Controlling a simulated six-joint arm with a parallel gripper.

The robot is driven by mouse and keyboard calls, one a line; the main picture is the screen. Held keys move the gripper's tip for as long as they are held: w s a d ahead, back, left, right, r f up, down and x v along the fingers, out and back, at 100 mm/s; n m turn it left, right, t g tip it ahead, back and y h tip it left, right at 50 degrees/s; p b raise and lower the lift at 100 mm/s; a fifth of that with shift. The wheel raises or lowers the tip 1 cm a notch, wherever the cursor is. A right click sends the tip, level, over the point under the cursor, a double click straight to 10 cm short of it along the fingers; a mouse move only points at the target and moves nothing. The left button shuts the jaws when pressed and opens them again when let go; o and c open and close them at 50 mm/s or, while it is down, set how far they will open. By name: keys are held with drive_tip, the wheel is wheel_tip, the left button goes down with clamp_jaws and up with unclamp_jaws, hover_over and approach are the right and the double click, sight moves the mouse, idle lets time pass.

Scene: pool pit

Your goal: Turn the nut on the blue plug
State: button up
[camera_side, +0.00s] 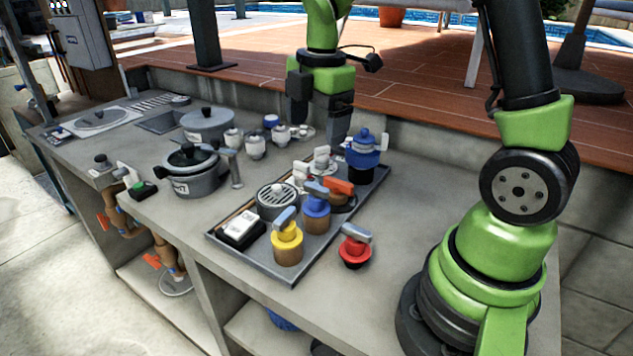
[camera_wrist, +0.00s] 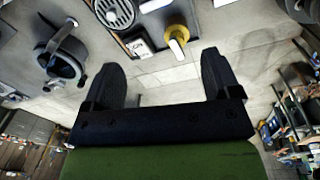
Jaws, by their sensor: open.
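A blue plug (camera_side: 363,150) with a blue knob on top and a pale collar stands upright at the far right end of a grey tray (camera_side: 222,243) in the side view. A second blue-topped fitting (camera_side: 316,205) with a grey lever handle stands mid-tray. My gripper (camera_side: 317,135) points down behind the tray, left of the blue plug and apart from it. Its two dark fingers are spread and empty, also in the wrist view (camera_wrist: 160,65). Neither blue-topped piece can be made out in the wrist view.
The tray also holds a yellow fitting (camera_side: 287,240), a round grated drain (camera_side: 277,197), a white box (camera_side: 241,228) and an orange-handled piece (camera_side: 340,190). A red fitting (camera_side: 354,248) stands beside it. Pots (camera_side: 191,172) and small jars stand left.

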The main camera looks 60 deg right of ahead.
sight(316, 186)
drive_tip(key=f+n, duration=0.1)
drive_tip(key=f, duration=0.3)
drive_tip(key=d+f+n, duration=0.1)
drive_tip(key=f, duration=0.3)
drive_tip(key=w+f, duration=0.1)
drive_tip(key=f, duration=0.4)
drive_tip(key=shift+d+n+g, duration=0.25)
drive_tip(key=shift+n+g, duration=0.15)
drive_tip(key=c, duration=0.9)
drive_tip(key=shift+c, duration=0.2)
